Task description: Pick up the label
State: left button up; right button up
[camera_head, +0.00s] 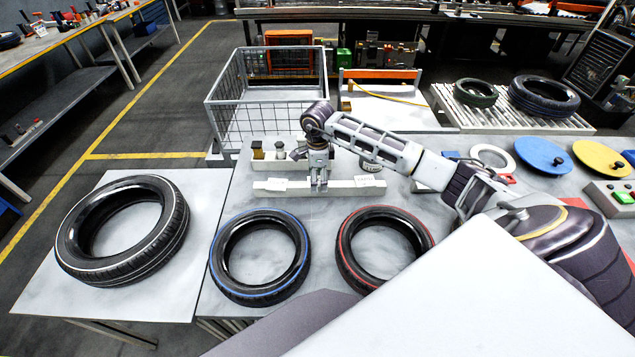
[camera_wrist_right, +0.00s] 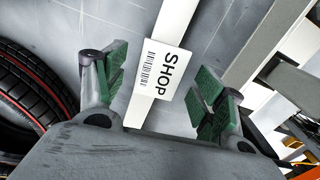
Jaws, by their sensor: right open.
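The label (camera_wrist_right: 168,70) is a white card with "SHOP" and a barcode. It rests on a narrow white strip (camera_wrist_right: 142,112) in the right wrist view. My right gripper (camera_head: 319,188) points down over the strip. In the wrist view its green-padded fingers (camera_wrist_right: 160,82) stand apart on either side of the label, with no visible grip on it. My left gripper is not in view.
A white-striped tyre (camera_head: 172,238), a blue-striped tyre (camera_head: 224,284) and a red-striped tyre (camera_head: 350,270) lie in front. A wire basket (camera_head: 213,122) stands behind. Blue (camera_head: 540,152) and yellow (camera_head: 598,155) discs and a button box (camera_head: 600,197) are at right.

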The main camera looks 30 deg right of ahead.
jog(key=shift+f, duration=0.2)
dwell(0.3)
jog(key=c, duration=0.8)
